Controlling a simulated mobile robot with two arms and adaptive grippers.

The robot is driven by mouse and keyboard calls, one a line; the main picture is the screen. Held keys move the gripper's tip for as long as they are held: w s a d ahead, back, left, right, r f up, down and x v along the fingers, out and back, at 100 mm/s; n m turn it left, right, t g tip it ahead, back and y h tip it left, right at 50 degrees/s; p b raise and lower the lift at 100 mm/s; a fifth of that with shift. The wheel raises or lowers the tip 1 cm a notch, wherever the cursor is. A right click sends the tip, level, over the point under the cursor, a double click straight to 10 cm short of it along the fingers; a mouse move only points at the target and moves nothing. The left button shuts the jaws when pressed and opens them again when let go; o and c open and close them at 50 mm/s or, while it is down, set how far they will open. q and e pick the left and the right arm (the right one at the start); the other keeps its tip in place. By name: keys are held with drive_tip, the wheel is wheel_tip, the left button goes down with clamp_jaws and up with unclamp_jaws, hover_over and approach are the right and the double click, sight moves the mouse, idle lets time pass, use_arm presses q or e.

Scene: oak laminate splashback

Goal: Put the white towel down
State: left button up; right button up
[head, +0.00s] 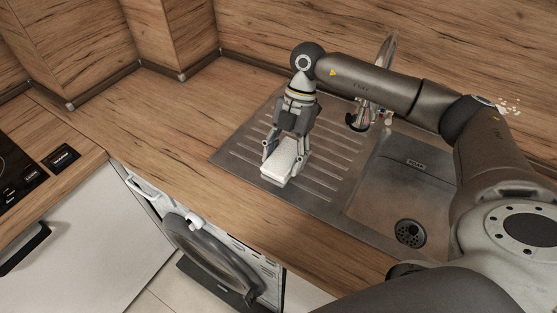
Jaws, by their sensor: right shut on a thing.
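The white towel (283,160) is a small, pale, folded block in the head view. It is between the fingers of my right gripper (285,164), which is shut on it and points down. Gripper and towel are over the ribbed metal drainboard (330,175) of the sink, near its left front part. I cannot tell whether the towel touches the drainboard. My left gripper is not in view.
The sink basin (385,190) with a round drain (410,233) lies to the right, with a faucet (385,60) behind. Wooden countertop (190,115) to the left is clear. A cooktop (12,165) is at far left. An open-doored washing machine (215,255) stands below the counter.

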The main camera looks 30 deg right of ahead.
sight(278, 163)
drive_tip(key=shift+w+a+f, duration=0.2)
drive_tip(key=shift+w+f, duration=0.5)
drive_tip(key=shift+f, duration=0.15)
drive_tip(key=shift+w+a+f+p, duration=0.1)
drive_tip(key=shift+w+f+p, duration=0.1)
drive_tip(key=shift+f+p, duration=0.45)
drive_tip(key=shift+w+a+f+p, duration=0.1)
drive_tip(key=shift+w+f+p, duration=0.05)
drive_tip(key=shift+f+p, duration=0.45)
drive_tip(key=shift+d+f, duration=0.1)
drive_tip(key=shift+f, duration=0.4)
drive_tip(key=shift+f, duration=0.25)
drive_tip(key=o, duration=0.9)
drive_tip(key=shift+r, duration=0.1)
